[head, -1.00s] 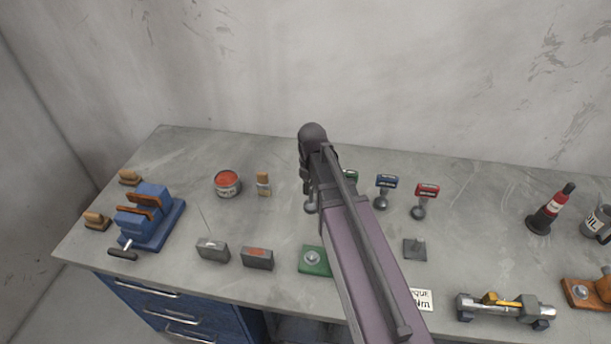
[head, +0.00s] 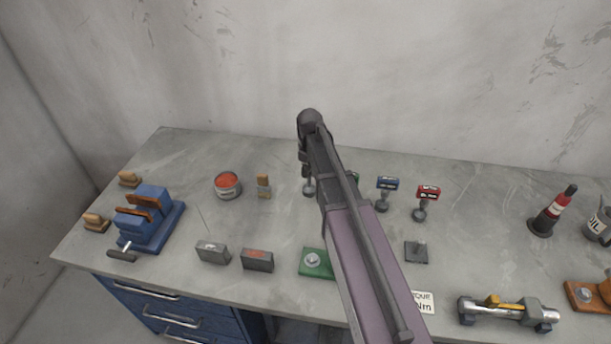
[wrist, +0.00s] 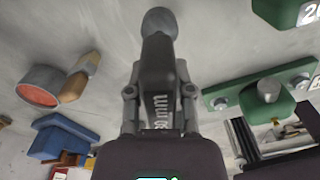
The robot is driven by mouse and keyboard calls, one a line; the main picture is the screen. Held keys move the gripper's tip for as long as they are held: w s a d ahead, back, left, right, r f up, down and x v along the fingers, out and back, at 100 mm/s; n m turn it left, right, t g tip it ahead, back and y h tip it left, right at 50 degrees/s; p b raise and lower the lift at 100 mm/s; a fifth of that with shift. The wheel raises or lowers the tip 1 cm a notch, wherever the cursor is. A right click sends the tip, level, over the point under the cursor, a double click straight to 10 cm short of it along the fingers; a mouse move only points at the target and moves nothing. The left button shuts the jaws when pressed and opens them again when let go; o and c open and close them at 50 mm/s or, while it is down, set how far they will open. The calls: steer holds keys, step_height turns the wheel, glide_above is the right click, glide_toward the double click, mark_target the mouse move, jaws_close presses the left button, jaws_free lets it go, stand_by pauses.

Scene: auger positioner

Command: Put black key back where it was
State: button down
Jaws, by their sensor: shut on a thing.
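The black key (wrist: 158,70), with white lettering ending in "mm", is between the two fingers of my gripper (wrist: 157,95) in the wrist view. My gripper is shut on it. The key's round grey end points away from the gripper. In the head view my arm hides most of the key; its grey end (head: 309,189) shows below my gripper (head: 306,162), left of the other keys. I cannot tell how far it is above the bench. A blue key (head: 386,192) and a red key (head: 426,201) stand to the right. A green key (head: 353,179) is mostly hidden behind my arm.
A red-topped tin (head: 228,185) and a brush (head: 263,187) stand left of the gripper. A green plate with bolts (head: 315,262) and a grey plate with a post (head: 416,252) lie nearer the front. A blue vise (head: 148,222) stands at the left.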

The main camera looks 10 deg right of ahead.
steer(key=shift+w, duration=0.65)
steer(key=shift+d+f+b, duration=0.1)
steer(key=shift+f+b, duration=1.7)
steer(key=shift+f, duration=0.05)
steer(key=shift+f, duration=0.1)
steer(key=shift+c, duration=2.4)
jaws_free()
steer(key=shift+r, duration=0.2)
step_height(320, 180, up, 12)
steer(key=p, duration=1.2)
